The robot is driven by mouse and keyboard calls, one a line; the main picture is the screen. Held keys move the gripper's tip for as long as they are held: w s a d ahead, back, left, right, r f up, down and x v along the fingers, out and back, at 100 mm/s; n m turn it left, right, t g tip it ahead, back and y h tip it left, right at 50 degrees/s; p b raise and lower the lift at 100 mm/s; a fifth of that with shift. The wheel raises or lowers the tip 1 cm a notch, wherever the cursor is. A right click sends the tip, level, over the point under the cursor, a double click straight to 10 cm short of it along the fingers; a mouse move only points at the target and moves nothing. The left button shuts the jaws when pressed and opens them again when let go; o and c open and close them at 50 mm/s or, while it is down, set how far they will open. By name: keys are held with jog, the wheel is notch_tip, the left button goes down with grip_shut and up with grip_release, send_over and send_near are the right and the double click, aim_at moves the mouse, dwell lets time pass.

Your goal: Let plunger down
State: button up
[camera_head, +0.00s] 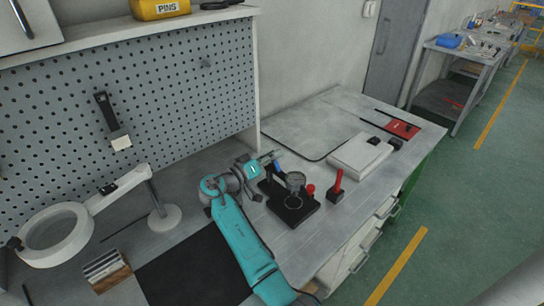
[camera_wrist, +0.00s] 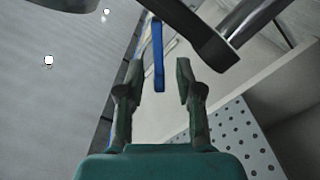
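The black wax injection press (camera_head: 290,208) stands on the bench in the head view, with a round metal part (camera_head: 296,180) at its middle. Its blue handle (camera_head: 278,167) shows just below my gripper (camera_head: 270,157). In the wrist view my gripper (camera_wrist: 158,76) is open, its two fingers apart. The blue handle (camera_wrist: 157,55) lies in line with the gap between the fingertips, with clear space on both sides. I cannot tell how deep it sits between them. A dark press arm (camera_wrist: 195,32) crosses above the right finger. The plunger itself cannot be made out clearly.
A red knob (camera_head: 310,188) and a red-handled tool (camera_head: 337,186) are right of the press. A white box (camera_head: 360,153) lies further right. A magnifier lamp (camera_head: 52,236) and a black mat (camera_head: 190,272) are at left. The pegboard (camera_head: 170,85) stands behind.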

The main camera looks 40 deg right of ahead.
aim_at(278, 168)
grip_shut()
dwell(0.3)
jog(key=m, duration=0.1)
jog(key=s+m, duration=0.1)
jog(key=m, duration=0.1)
jog(key=shift+s+r, duration=0.2)
jog(key=shift+r, duration=0.15)
jog(key=m, duration=0.1)
jog(key=s+m, duration=0.1)
jog(key=m, duration=0.2)
jog(key=shift+s+r, duration=0.2)
jog(key=shift+s, duration=0.1)
jog(key=s+m, duration=0.1)
jog(key=m, duration=0.1)
jog(key=s+m, duration=0.1)
jog(key=m, duration=0.1)
jog(key=shift+f, duration=0.15)
jog(key=shift+s+d+f+m, duration=0.15)
jog(key=shift+s+m, duration=0.1)
jog(key=shift+m, duration=0.45)
jog(key=shift+s+a+f+m, duration=0.1)
jog(key=shift+s+m, duration=0.1)
jog(key=shift+m, duration=0.5)
